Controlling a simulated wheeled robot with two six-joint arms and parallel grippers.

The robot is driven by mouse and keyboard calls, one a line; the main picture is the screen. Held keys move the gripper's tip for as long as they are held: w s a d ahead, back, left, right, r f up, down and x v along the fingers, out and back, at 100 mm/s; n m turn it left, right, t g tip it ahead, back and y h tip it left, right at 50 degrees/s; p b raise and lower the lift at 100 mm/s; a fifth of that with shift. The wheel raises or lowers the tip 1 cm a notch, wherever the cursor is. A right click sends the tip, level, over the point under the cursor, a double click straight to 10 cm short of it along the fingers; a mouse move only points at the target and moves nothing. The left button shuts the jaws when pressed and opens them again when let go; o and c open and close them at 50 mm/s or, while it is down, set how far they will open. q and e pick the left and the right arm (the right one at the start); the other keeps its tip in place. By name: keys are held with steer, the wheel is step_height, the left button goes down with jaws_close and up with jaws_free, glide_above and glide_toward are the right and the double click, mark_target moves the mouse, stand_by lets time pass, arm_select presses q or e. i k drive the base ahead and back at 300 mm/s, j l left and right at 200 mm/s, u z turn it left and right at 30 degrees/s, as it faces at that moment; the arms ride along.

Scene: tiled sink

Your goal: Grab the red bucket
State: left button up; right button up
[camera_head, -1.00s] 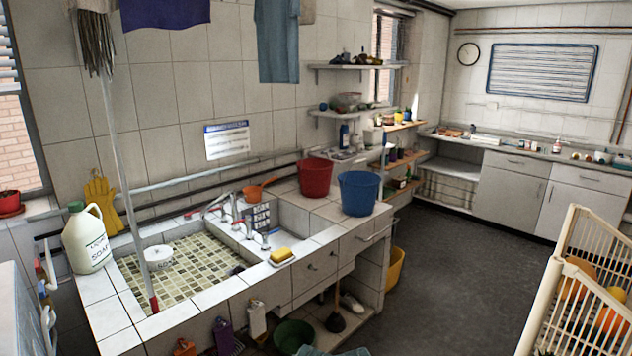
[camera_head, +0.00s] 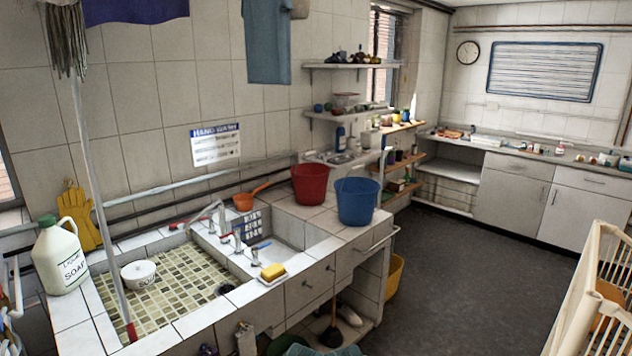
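The red bucket (camera_head: 310,185) stands upright on the tiled counter (camera_head: 325,219) behind the sink basins, close to the wall. A blue bucket (camera_head: 357,202) stands just to its right and nearer to me, and slightly overlaps its right edge in the picture. Neither of my grippers is in view, so I cannot see whether they are open or shut.
An orange saucepan (camera_head: 244,202) sits left of the red bucket. A mop handle (camera_head: 100,200) slants down into the left basin. A soap jug (camera_head: 60,258) stands at the left. A cream slatted crib (camera_head: 588,290) stands at the right. Dark floor (camera_head: 450,270) between is clear.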

mark_target(309, 180)
steer(key=i+z, duration=0.25)
steer(key=i, duration=0.3)
steer(key=i+z, duration=0.25)
steer(key=i, duration=0.3)
steer(key=i+j+z, duration=0.3)
steer(key=i, duration=0.2)
steer(key=i+l+z, duration=0.2)
steer(key=i, duration=0.6)
steer(key=i+u, duration=0.45)
steer(key=i, duration=0.3)
steer(key=u, duration=1)
